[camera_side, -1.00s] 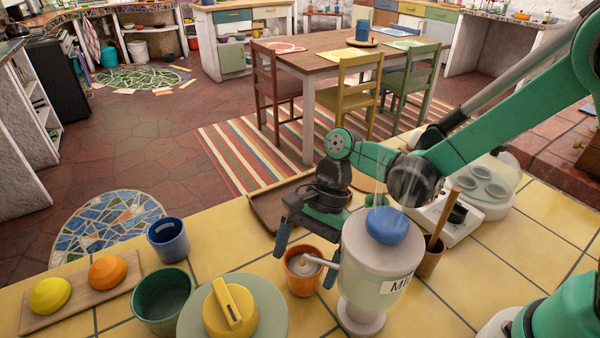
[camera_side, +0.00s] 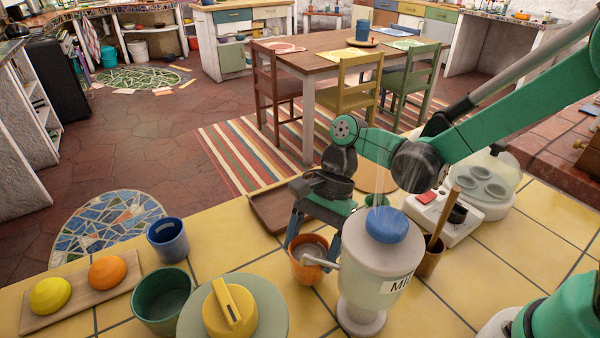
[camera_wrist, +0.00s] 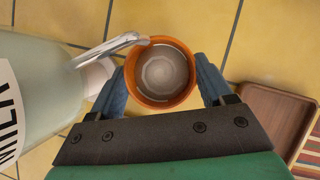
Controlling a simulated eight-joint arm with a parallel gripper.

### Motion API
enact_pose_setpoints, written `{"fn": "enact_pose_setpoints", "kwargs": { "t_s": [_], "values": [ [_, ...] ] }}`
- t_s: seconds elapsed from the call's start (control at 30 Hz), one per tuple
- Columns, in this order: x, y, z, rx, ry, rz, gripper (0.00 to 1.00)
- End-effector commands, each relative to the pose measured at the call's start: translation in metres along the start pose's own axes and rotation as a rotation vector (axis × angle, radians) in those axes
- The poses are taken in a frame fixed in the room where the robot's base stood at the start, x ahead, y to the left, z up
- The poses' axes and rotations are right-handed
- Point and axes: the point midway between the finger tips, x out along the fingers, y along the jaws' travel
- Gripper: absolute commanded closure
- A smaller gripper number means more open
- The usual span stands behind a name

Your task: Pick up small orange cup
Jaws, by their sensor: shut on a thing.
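The small orange cup (camera_side: 309,262) stands beside the milk dispenser, and its grey inside shows from above. In the wrist view the orange cup (camera_wrist: 135,90) sits between the two blue fingers of my gripper (camera_wrist: 162,84). My gripper (camera_side: 308,250) is shut on the cup, with a finger on each side. The milk dispenser (camera_side: 378,262) has a blue lid, and its spout reaches to the cup's rim. It also shows at the left of the wrist view (camera_wrist: 45,90). The dispenser partly hides my gripper's right finger in the side view.
A green cup (camera_side: 162,302), a blue cup (camera_side: 168,240) and a board (camera_side: 75,300) with yellow and orange lumps are at left. A green round item with a yellow handle (camera_side: 230,306) stands in front. A brown tray (camera_side: 270,212) lies behind the cup. A brown pot (camera_side: 430,262) stands right.

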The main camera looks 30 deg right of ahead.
Motion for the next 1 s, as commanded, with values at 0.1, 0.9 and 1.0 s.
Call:
{"fn": "enact_pose_setpoints", "kwargs": {
  "t_s": [0.1, 0.9, 1.0],
  "values": [
    [-0.012, -0.001, -0.020, 0.006, 0.000, -0.003, 0.99],
    [-0.131, 0.000, 0.044, 0.000, -0.001, 0.001, 0.99],
    [-0.133, 0.000, 0.045, 0.000, -0.001, 0.000, 0.99]
  ]
}}
